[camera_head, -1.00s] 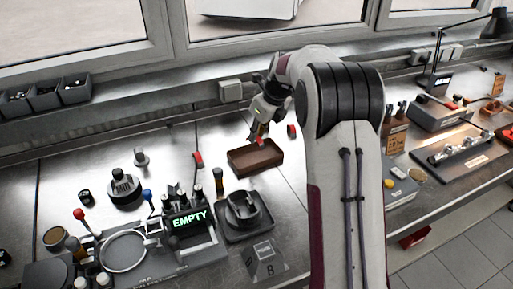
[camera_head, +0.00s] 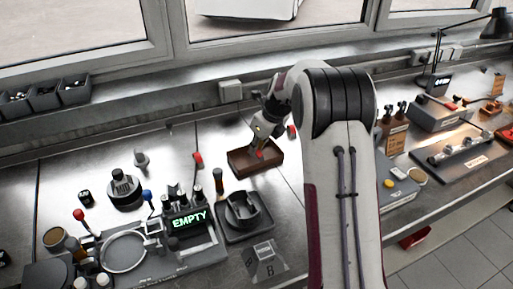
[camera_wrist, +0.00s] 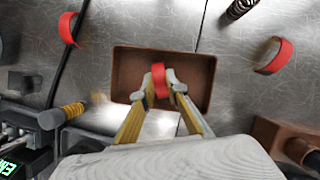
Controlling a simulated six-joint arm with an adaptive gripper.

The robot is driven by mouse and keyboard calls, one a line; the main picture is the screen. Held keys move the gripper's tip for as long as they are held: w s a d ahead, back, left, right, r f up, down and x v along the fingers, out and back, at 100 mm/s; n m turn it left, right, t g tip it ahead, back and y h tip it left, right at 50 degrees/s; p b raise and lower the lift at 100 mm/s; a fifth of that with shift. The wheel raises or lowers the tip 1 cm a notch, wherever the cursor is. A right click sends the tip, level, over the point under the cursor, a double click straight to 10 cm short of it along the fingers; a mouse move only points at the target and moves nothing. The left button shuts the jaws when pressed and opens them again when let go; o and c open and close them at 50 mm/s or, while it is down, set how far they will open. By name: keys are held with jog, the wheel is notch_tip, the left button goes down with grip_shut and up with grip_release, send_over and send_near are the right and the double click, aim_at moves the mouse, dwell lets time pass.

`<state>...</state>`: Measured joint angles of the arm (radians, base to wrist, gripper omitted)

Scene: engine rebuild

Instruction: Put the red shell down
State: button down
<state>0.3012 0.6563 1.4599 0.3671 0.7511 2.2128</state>
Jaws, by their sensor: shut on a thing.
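The red shell (camera_wrist: 160,80), a small curved red piece, is pinched between the fingertips of my gripper (camera_wrist: 161,87) in the wrist view. In the head view, my gripper (camera_head: 259,148) is low over the brown tray (camera_head: 240,170), with a bit of red showing at its tips. The wrist view shows the shell over the inside of the brown tray (camera_wrist: 126,75), whose floor around it looks empty. I cannot tell whether the shell touches the tray floor.
Two other red curved pieces lie outside the tray, one to the left (camera_wrist: 68,27) and one to the right (camera_wrist: 274,55). A dark spring (camera_wrist: 238,8) lies behind. A station with an "EMPTY" display (camera_head: 190,218) and a dark round fixture (camera_head: 243,210) stand in front.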

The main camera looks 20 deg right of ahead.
jog(key=shift+f, duration=0.25)
jog(key=c, duration=2)
grip_release()
jog(key=shift+r, duration=0.1)
jog(key=v, duration=1.2)
jog(key=shift+r, duration=0.1)
